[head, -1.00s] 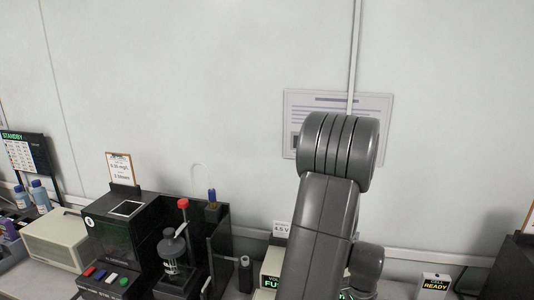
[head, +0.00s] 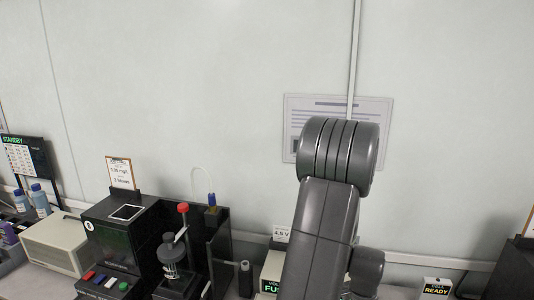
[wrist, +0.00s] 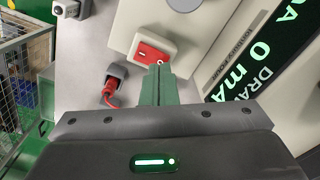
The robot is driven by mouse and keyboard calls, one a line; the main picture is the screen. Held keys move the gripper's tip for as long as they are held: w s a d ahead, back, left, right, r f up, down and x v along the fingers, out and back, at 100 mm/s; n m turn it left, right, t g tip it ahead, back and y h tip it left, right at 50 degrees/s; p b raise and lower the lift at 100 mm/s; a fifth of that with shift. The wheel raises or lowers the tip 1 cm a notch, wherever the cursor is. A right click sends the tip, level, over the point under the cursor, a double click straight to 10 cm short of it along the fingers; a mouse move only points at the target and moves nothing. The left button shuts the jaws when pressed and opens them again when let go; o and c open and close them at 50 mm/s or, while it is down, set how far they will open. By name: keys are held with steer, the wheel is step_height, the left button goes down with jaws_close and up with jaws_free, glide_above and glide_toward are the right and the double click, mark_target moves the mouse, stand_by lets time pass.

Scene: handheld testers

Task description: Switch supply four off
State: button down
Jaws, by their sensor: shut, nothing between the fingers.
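In the wrist view a red rocker switch (wrist: 151,52) sits in a pale housing on the side of a cream supply unit. It carries a line mark and a round mark; I cannot tell which side is pressed. My gripper (wrist: 160,66) is shut and empty, with its green fingertips at the switch's lower right edge. I cannot tell whether they touch it. The supply's dark display (wrist: 262,52) shows green text with "0 mA", and small lettering beside it seems to end in "four". In the head view my arm hides most of the supply.
A red plug (wrist: 109,91) with a cable sits in a grey socket left of my fingers. Another grey socket (wrist: 72,8) is at the top left. A wire cage (wrist: 25,70) stands beyond the bench edge. In the head view a black tester (head: 120,235) stands left of my arm.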

steer(key=shift+f+b, duration=0.8)
steer(key=shift+f, duration=0.15)
stand_by(0.9)
steer(key=shift+r, duration=0.15)
steer(key=shift+r+p, duration=2.45)
steer(key=shift+r, duration=1)
steer(key=shift+f, duration=0.2)
